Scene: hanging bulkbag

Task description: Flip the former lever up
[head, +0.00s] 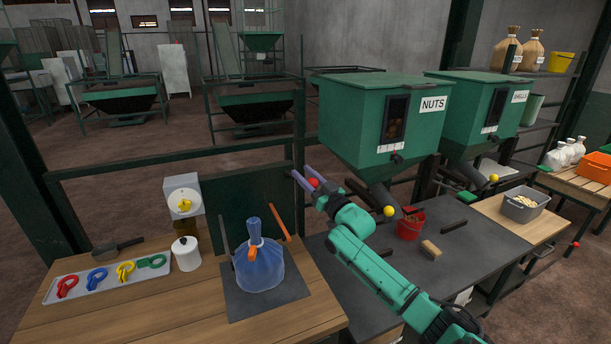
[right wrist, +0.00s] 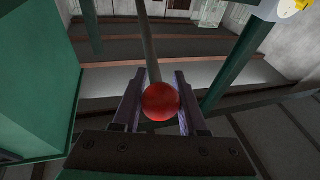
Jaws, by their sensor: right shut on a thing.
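A red ball knob (head: 314,183), seemingly the former lever's end, sits between the two fingers of my right gripper (head: 305,178). In the right wrist view the red ball (right wrist: 160,101) is large and centred between the fingers (right wrist: 158,98), and a grey rod (right wrist: 148,45) runs up behind it. My right gripper is shut on the knob, beside the dark green panel and left of the NUTS hopper. The lever's pivot is hidden or too small to tell. My left gripper is not in view.
The green NUTS hopper (head: 370,125) stands close to my right arm. A blue bag (head: 260,268) stands on a dark mat at the left bench. A red bucket (head: 410,226) and brush (head: 430,248) are on the dark table. Yellow knobs (head: 389,211) show below the hoppers.

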